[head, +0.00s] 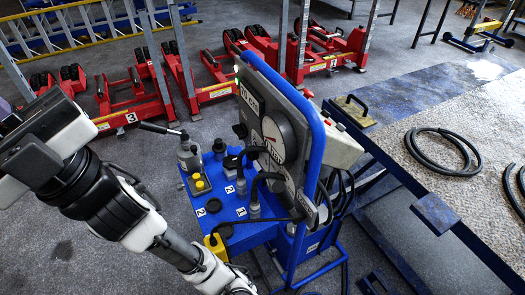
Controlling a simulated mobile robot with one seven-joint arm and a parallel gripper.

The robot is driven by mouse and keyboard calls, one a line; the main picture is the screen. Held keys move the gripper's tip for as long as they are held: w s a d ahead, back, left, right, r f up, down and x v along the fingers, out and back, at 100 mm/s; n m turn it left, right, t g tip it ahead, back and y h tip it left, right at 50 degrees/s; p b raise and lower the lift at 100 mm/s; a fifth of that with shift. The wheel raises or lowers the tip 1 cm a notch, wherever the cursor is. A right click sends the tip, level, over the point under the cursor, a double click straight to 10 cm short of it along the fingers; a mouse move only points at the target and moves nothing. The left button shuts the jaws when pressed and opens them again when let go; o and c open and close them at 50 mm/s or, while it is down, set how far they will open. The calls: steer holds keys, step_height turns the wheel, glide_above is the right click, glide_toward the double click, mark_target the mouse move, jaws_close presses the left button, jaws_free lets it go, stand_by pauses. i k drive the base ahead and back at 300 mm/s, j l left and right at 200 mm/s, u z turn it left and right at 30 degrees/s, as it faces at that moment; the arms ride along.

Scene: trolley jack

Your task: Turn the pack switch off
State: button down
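A blue-framed trolley unit (313,150) stands in the middle of the head view. Its upright grey panel (262,112) carries a round white gauge (273,138). Its blue top (228,215) holds dark fittings, hoses, number labels and a small box with a yellow button (199,185). A cream box (342,145) is fixed behind the panel, with a small reddish part on its upper edge. I cannot tell which part is the pack switch or how it is set. My arm comes in from the left and runs down to the bottom edge; my gripper's fingers are not in view.
A blue bench (435,212) with a grey mat and black hose coils (441,150) stands at the right. Red lifting columns (215,93) line the back. Grey floor (60,265) is clear at the lower left.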

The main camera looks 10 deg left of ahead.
mark_target(241, 131)
steer(key=j+z, duration=0.15)
steer(key=j, duration=0.2)
steer(key=k+j+z, duration=0.1)
steer(key=j, duration=0.25)
steer(key=k+j+z, duration=0.15)
steer(key=j, duration=0.2)
steer(key=k+j+z, duration=0.15)
steer(key=j, duration=0.2)
steer(key=k+j+z, duration=0.1)
steer(key=j, duration=0.2)
